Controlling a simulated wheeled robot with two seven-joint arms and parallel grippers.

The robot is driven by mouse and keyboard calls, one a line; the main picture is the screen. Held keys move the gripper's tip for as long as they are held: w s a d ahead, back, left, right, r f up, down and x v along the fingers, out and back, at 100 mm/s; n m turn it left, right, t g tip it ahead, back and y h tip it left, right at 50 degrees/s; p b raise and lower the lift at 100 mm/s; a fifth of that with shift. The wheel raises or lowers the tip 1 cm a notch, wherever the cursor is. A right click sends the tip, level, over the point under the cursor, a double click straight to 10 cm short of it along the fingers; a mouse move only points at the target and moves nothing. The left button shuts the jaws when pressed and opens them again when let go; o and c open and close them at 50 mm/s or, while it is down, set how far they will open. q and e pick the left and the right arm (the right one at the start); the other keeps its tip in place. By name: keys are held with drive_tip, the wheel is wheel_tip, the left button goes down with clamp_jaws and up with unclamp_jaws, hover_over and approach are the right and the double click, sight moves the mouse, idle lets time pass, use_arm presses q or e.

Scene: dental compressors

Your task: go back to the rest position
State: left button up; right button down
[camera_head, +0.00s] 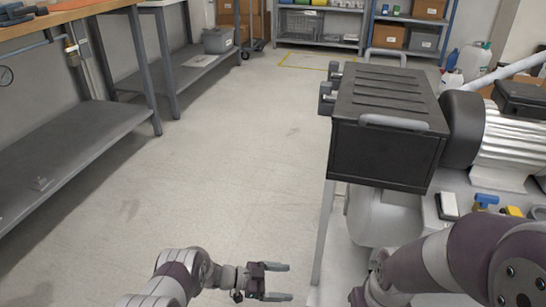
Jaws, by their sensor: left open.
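My left gripper (278,282) is at the bottom centre of the head view, over the bare floor. Its two fingers point right and are apart, with nothing between them. It is to the left of the compressor stand and does not appear to touch it. My right arm (455,262) comes in at the bottom right, in front of the compressor. Its gripper cannot be made out.
A black ribbed compressor box (385,150) with grey handles stands close on the right, beside a silver motor (510,140). Workbenches with a lower shelf (75,145) line the left. Shelving (320,25) stands at the back. The floor (215,150) between is clear.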

use_arm(q)
drive_tip(key=w+a+r+n+t+y+p, duration=0.25)
drive_tip(key=w+a+n+t+y, duration=0.35)
drive_tip(key=a+y, duration=0.35)
drive_tip(key=s+a+r+n+g+y+p, duration=0.3)
drive_tip(key=s+a+r+n+y+p, duration=0.15)
drive_tip(key=s+a+r+n, duration=0.3)
drive_tip(key=s+a+r+n+g+y+p, duration=0.15)
drive_tip(key=s+r+p, duration=0.25)
drive_tip(key=s+r, duration=0.75)
drive_tip(key=s+a+r+n+g+p, duration=0.2)
drive_tip(key=s+r+n+g+p, duration=0.15)
drive_tip(key=s+r, duration=0.75)
wheel_tip(320, 180, up, 45)
drive_tip(key=w+t+p, duration=0.1)
drive_tip(key=t+p, duration=0.1)
drive_tip(key=p, duration=3.9)
drive_tip(key=shift+w+m, duration=0.35)
drive_tip(key=shift+w, duration=0.05)
drive_tip(key=shift+a, duration=0.1)
